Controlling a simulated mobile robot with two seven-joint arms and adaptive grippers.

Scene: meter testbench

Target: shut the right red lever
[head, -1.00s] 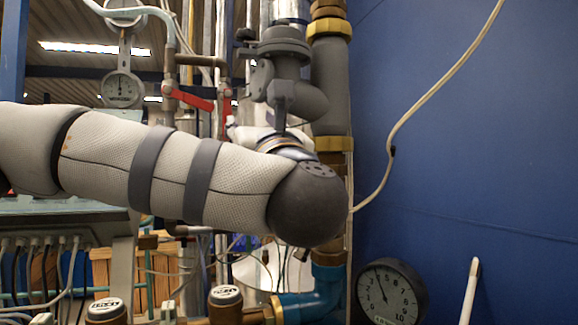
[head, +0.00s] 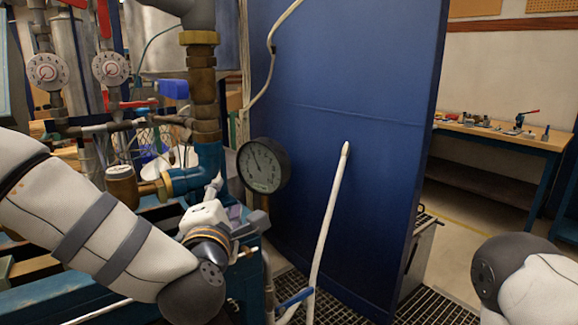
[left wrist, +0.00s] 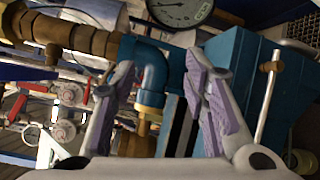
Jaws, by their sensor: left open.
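Red levers show at the left of the head view: one upright lever (head: 104,18) above a white dial, part of another (head: 76,3) at the top edge, and a flat red handle (head: 132,104) lower down. I cannot tell which is the right red lever of the task. Red handles (left wrist: 37,88) also show at the left of the left wrist view. My left gripper (head: 215,188) is low beside the blue pipe elbow, below the levers and apart from them. In the left wrist view its two fingers (left wrist: 163,105) are spread with nothing held between them.
A blue pipe elbow (head: 209,163) and a black round gauge (head: 263,166) are close to my left gripper. A blue panel (head: 345,75) stands to the right, with a white pole (head: 328,230) before it. A workbench (head: 500,136) stands far right.

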